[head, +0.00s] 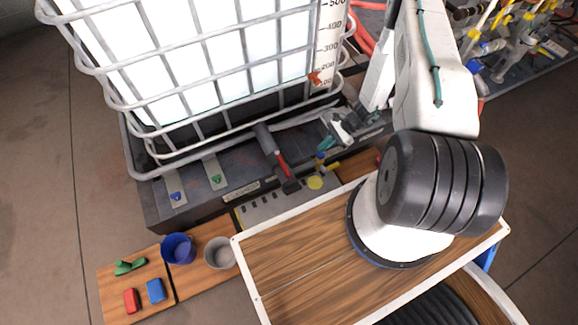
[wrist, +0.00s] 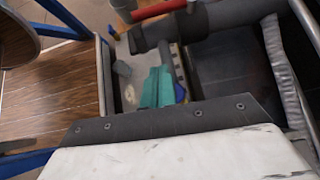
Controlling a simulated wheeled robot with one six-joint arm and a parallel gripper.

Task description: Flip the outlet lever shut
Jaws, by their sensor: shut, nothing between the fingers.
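A dark outlet pipe (head: 265,138) comes out low from the white caged tank (head: 215,60). A red lever (head: 282,164) lies roughly along this pipe. In the wrist view the red lever (wrist: 158,9) shows at the top edge, beside the dark pipe (wrist: 195,24). My gripper (head: 324,144), with teal fingers, is to the right of the lever and apart from it. In the wrist view the fingers of my gripper (wrist: 157,86) are together and empty, below the pipe. My wrist housing hides the lower part of that view.
A small yellow-handled fitting (head: 332,167) stands close below my gripper. A blue cup (head: 178,249), a grey cup (head: 220,253) and small coloured blocks are on wooden boards at lower left. The tank's cage bars rise behind the pipe.

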